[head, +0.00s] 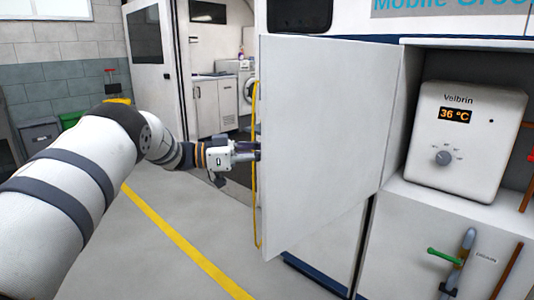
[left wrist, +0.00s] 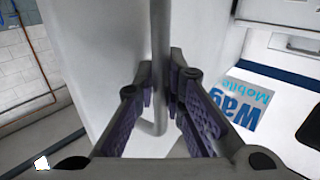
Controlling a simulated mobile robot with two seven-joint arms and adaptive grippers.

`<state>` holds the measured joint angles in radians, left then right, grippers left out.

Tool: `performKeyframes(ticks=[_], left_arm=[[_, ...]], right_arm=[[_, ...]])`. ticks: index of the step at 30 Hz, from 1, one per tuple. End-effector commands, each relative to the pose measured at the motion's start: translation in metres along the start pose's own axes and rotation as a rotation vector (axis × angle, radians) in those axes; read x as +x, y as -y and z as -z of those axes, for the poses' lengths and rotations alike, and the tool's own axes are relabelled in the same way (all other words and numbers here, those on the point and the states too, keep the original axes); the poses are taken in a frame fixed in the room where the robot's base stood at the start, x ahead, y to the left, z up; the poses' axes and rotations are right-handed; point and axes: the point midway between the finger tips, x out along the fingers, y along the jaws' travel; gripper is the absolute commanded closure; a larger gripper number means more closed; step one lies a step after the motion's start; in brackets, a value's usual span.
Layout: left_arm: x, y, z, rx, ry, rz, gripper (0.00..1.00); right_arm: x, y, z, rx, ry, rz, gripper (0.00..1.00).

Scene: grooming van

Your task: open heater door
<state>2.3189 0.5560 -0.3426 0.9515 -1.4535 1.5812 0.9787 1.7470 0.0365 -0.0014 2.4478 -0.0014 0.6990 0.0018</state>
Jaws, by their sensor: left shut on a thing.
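The white heater door (head: 325,140) stands swung open to the left of its compartment, its broad face towards the head camera. The heater (head: 465,145), a white box marked Velbrin with a 36 °C display and a dial, is exposed in the compartment. My left gripper (head: 250,151) is at the door's free left edge, with its fingertips partly hidden behind it. In the left wrist view, its fingers are shut around the grey bar handle (left wrist: 160,40) on the door's outer face (left wrist: 105,60). My right gripper is in neither view.
Below the heater, a pipe with a green lever (head: 444,257) and a DRAIN label sits on the van's side. Behind the door are the van's open doorway and a counter (head: 213,105). The grey floor (head: 165,255) with a yellow line is clear at left.

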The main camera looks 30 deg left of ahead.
Motion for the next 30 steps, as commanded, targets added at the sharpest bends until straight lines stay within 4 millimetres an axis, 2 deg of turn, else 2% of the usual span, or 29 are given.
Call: performKeyframes(ticks=[8, 9, 12, 21, 25, 30], left_arm=[[0.0, 0.0, -0.001, -0.002, 0.003, 0.001, 1.0], [0.0, 0.0, -0.001, -0.002, 0.003, 0.001, 0.87], [0.0, 0.0, -0.001, -0.002, 0.002, 0.001, 0.69], [-0.002, 0.0, 0.0, 0.0, 0.001, 0.001, 0.69], [-0.023, 0.001, 0.0, 0.0, 0.001, 0.003, 0.69], [-0.07, 0.001, 0.0, -0.001, 0.001, 0.004, 0.69]], right_arm=[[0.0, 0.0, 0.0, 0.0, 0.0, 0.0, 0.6], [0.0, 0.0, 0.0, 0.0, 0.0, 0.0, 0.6], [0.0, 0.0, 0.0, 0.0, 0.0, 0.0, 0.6], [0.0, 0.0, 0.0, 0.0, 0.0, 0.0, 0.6], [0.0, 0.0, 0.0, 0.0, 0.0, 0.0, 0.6], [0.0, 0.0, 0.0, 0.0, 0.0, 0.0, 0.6]])
